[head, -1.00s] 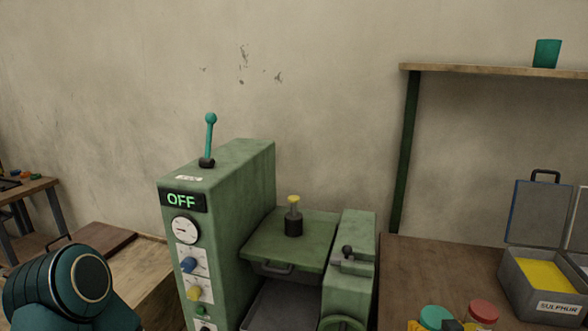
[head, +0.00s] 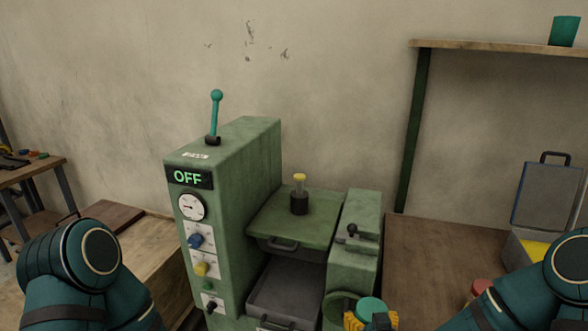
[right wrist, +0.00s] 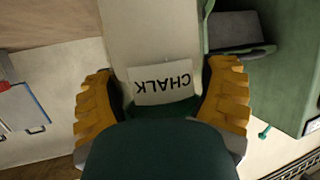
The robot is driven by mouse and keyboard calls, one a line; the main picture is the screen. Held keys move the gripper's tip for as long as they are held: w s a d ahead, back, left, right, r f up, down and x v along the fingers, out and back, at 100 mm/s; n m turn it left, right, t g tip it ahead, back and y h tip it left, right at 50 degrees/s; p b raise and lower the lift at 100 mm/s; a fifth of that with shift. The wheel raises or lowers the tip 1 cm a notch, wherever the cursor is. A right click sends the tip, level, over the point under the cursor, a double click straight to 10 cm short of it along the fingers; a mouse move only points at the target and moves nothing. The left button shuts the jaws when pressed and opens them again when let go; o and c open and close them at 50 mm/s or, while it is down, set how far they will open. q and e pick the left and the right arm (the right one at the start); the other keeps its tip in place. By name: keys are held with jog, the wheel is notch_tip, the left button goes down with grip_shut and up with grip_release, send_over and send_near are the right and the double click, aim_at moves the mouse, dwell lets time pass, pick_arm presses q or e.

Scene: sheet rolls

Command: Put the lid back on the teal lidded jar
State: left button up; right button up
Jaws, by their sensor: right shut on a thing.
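In the head view, my right gripper (head: 371,320) is at the bottom edge, with its yellow fingers on either side of a flat round teal lid (head: 370,307). It is shut on this lid, in front of the green machine's right part. In the right wrist view, the yellow fingers (right wrist: 163,95) flank a dark green rounded shape (right wrist: 160,150). Beyond it is a pale surface with an upside-down CHALK label (right wrist: 163,84); I cannot tell whether this is the jar's body. My left gripper is not in view; only its arm shows at lower left.
The green machine (head: 228,150) reads OFF and has a teal lever (head: 216,110). A red lid (head: 482,288) is partly hidden behind my right arm. A grey box (head: 530,242) with yellow contents stands right. A teal cup (head: 564,31) is on the shelf (head: 480,45). Bench space (head: 425,245) is clear.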

dwell(0.4)
jog(key=s+a+f+n+g+y, duration=0.2)
jog(key=a+n+y, duration=0.6)
jog(key=a, duration=0.6)
jog(key=shift+g+y, duration=0.4)
jog(key=shift+g, duration=0.2)
jog(key=shift+s, duration=0.1)
